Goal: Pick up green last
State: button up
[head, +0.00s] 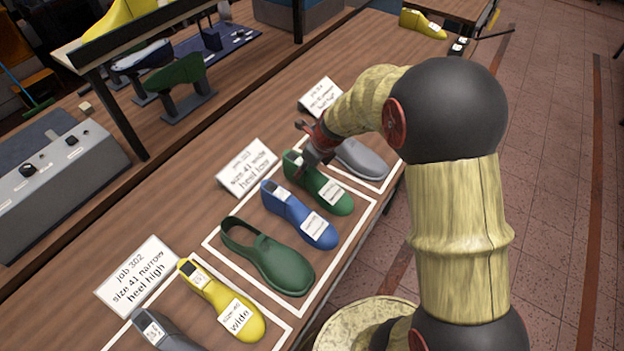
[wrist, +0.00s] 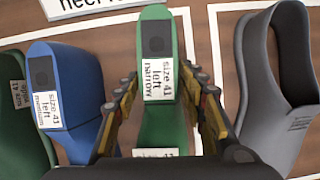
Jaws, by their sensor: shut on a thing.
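The green last (head: 328,192) stands in the same white-outlined area as the blue last, at the "size 41 wide, heel low" card. In the wrist view the green last (wrist: 155,40) bears a label reading "size 41 left narrow". My gripper (head: 315,152) is at its heel end from above. In the wrist view the fingers of my gripper (wrist: 167,90) straddle the last and are shut on it. The gripper body hides part of its front. I cannot see any clear gap under it.
A blue last (head: 298,214) stands close to its left, then a dark green shoe (head: 268,256). A grey shoe (head: 362,160) is close on the other side. A yellow last (head: 222,300) is nearer. Cards, including the "size 41 wide" card (head: 246,167), stand behind the row.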

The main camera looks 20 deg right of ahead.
jog(key=c, duration=0.6)
grip_shut()
jog(key=shift+r, duration=0.1)
